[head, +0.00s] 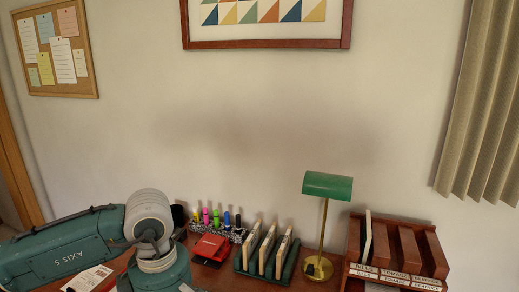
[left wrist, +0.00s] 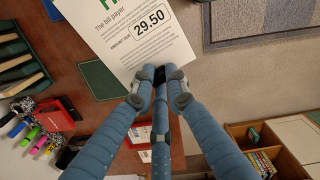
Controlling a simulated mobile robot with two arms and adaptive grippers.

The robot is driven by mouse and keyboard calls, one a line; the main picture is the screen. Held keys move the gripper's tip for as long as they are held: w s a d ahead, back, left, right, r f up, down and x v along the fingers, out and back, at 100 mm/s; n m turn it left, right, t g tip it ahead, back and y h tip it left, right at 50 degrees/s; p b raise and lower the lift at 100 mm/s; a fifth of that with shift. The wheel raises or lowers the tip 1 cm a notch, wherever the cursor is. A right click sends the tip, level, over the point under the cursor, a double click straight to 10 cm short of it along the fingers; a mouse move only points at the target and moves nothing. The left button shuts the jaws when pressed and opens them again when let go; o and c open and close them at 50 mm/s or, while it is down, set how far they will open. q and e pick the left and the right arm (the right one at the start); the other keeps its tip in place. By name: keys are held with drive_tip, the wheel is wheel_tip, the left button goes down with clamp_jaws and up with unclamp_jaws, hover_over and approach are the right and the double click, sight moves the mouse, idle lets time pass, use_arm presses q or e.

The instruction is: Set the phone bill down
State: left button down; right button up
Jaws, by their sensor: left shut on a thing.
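The phone bill (left wrist: 130,30) is a white sheet with green print and a boxed "29.50", seen in the left wrist view. My left gripper (left wrist: 161,76) is shut on its lower edge. The sheet appears above the desk's edge, partly over the brown desk top and partly over the floor; its height above the desk cannot be told. In the head view my left arm comes in at the lower left; its fingertips and the held bill are out of sight there. My right gripper is in neither view.
A wooden sorter (head: 397,254) labelled BILLS, TOMASZ and a partly unreadable name stands at right, with a pale sheet in its BILLS slot. A green-shaded lamp (head: 327,187), green letter rack (head: 266,258), red item (head: 211,248) and pens stand left of it. A green pad (left wrist: 101,80) lies on the desk.

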use_arm(q)
drive_tip(key=s+a+m, duration=0.2)
drive_tip(key=s+m, duration=0.6)
drive_tip(key=m, duration=1)
drive_tip(key=shift+f, duration=0.35)
drive_tip(key=shift+w+a, duration=0.1)
drive_tip(key=shift+a, duration=0.1)
